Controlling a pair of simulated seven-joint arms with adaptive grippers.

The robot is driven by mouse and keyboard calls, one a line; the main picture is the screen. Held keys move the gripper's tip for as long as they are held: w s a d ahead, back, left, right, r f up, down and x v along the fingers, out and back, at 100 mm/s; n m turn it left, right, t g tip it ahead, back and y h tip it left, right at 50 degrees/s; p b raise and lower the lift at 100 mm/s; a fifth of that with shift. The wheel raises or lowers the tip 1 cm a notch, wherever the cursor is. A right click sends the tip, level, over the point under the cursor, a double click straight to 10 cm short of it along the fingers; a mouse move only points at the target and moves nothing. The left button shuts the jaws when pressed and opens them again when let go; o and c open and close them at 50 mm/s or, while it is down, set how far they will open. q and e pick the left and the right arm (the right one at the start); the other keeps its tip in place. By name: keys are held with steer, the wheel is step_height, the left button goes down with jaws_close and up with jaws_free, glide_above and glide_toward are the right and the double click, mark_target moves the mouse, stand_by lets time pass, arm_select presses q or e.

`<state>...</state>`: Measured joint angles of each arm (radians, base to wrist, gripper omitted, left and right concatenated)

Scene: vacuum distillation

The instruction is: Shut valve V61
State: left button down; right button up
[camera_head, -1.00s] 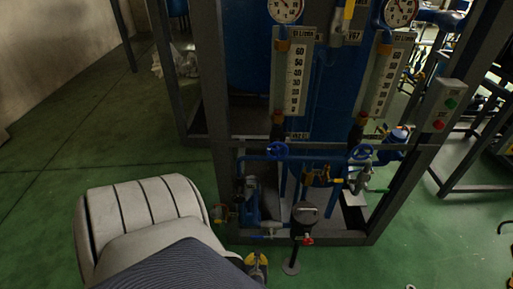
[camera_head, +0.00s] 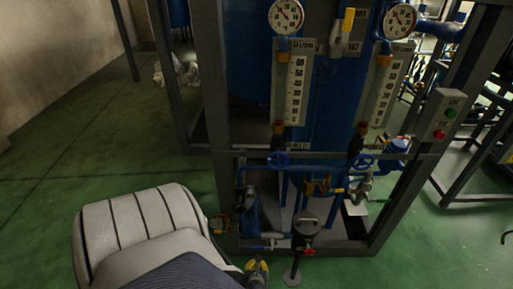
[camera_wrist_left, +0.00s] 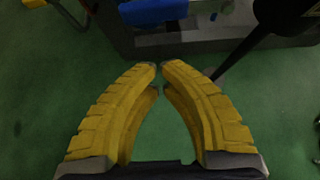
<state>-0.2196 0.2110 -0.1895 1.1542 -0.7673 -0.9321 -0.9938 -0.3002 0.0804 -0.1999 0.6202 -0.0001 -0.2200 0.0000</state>
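The label V61 is not readable on any valve, so I cannot tell which one it is. Low on the rig sit a small valve with a red handle (camera_head: 309,253) and a pipe fitting with a blue handle (camera_head: 252,248). Two blue handwheels, left (camera_head: 278,160) and right (camera_head: 362,161), sit higher up. My left gripper (camera_head: 257,264) is in front of the rig's lower front edge, below the blue handle. In the left wrist view its yellow fingers (camera_wrist_left: 160,66) almost meet at the tips, with nothing held between them. My right gripper is not in view.
The rig's grey frame (camera_head: 226,90) carries two gauges and two flow-meter scales. A switch box (camera_head: 441,115) is on the right upright. Green floor (camera_head: 50,190) at left is clear.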

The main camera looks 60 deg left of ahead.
mark_target(262, 248)
arm_select(q)
steer(key=shift+w+a+r, duration=0.15)
steer(key=shift+w+a, duration=0.45)
steer(key=shift+a, duration=0.25)
steer(key=shift+w+a+r, duration=0.15)
steer(key=shift+w+a, duration=0.45)
steer(key=shift+a, duration=0.2)
steer(key=shift+r, duration=0.15)
